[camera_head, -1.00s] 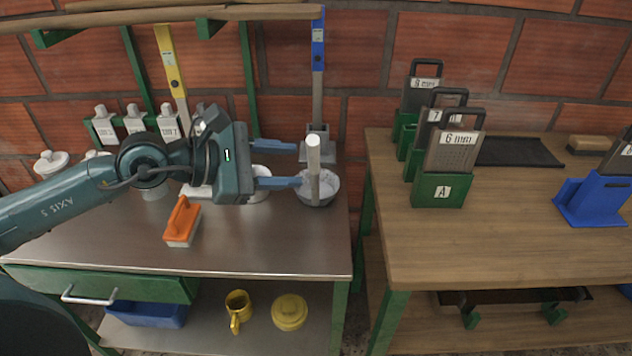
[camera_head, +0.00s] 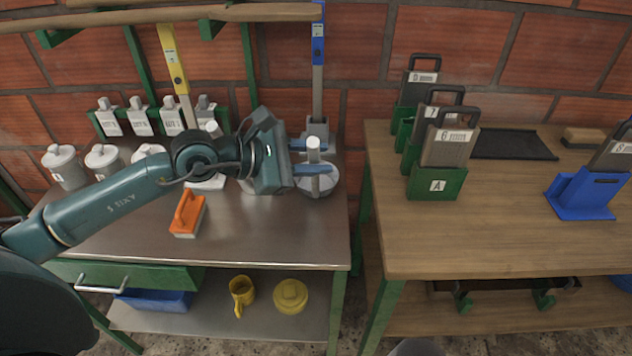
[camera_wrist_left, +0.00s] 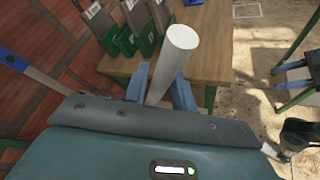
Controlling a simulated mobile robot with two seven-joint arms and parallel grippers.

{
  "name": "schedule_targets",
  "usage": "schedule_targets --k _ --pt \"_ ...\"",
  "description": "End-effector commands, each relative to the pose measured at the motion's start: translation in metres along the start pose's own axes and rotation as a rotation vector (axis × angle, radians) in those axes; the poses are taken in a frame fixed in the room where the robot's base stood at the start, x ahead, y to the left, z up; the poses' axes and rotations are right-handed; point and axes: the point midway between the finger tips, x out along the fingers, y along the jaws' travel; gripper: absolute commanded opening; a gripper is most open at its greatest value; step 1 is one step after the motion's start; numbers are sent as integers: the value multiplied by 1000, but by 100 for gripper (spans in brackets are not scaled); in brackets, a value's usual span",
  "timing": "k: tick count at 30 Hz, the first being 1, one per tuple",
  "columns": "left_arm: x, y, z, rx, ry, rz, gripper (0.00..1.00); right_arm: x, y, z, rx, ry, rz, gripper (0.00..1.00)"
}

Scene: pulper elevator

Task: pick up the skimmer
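The skimmer shows as a pale upright handle (camera_head: 313,152) rising from a grey round vessel (camera_head: 324,187) at the right end of the steel-topped bench. Its lower end is hidden. My left gripper (camera_head: 318,156) reaches in from the left with its blue fingers on either side of the handle. In the left wrist view the handle (camera_wrist_left: 170,58) stands between the fingers (camera_wrist_left: 161,90), which look closed up against it. The actual contact is partly hidden.
An orange-handled float (camera_head: 187,214) lies on the steel bench (camera_head: 260,235). A blue-handled tool (camera_head: 318,60) stands upright close behind the skimmer. The wooden table (camera_head: 420,245) to the right has a clear front.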

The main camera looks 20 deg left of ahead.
Motion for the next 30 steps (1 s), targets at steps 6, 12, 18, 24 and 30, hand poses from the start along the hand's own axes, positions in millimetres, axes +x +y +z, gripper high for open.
schedule_targets --k 6,12,18,24,30 --pt "0 0 0 0 0 0 8 0 0 -2 -1 4 0 49" --pt "0 0 0 0 0 0 0 -1 0 -4 -2 7 0 49" --pt "0 0 0 0 0 0 0 -1 0 -3 -2 6 -1 49" --pt "0 0 0 0 0 0 0 -2 0 -1 -2 2 -2 49" --pt "0 0 0 0 0 0 0 -3 -1 2 -1 -4 -3 49"
